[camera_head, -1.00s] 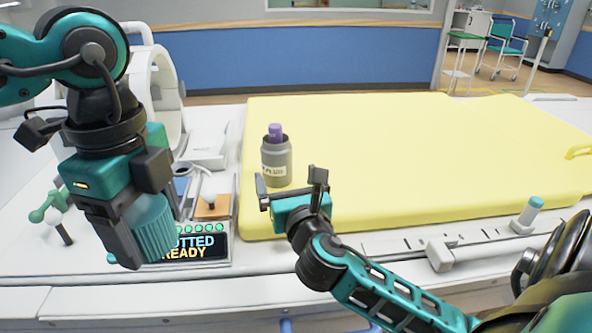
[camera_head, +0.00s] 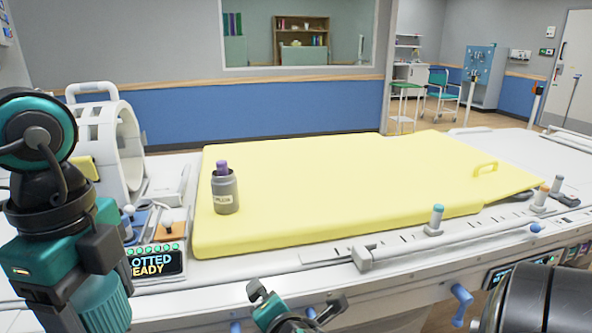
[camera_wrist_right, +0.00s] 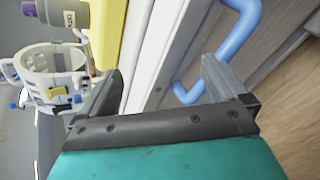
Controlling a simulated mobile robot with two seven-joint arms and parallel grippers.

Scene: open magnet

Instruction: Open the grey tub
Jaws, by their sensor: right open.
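The grey tub (camera_head: 225,197) stands upright near the left end of the yellow pad. It has a pale label and a narrower purple top (camera_head: 221,167). In the right wrist view the tub (camera_wrist_right: 68,14) lies sideways at the upper left, partly cut off by the edge. My right gripper (camera_head: 296,303) is open and empty, low in front of the bench and apart from the tub. Its two fingers also show spread in the right wrist view (camera_wrist_right: 160,90). My left gripper (camera_head: 75,280) is at the lower left, away from the tub; its fingertips are not clear.
The yellow pad (camera_head: 340,185) is broad and mostly clear. A white ring-shaped scanner (camera_head: 120,145) and a lit display panel (camera_head: 155,265) stand left of it. A rail with a blue-topped post (camera_head: 436,218) runs along the front. Blue handles (camera_head: 462,303) stick out from the bench front.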

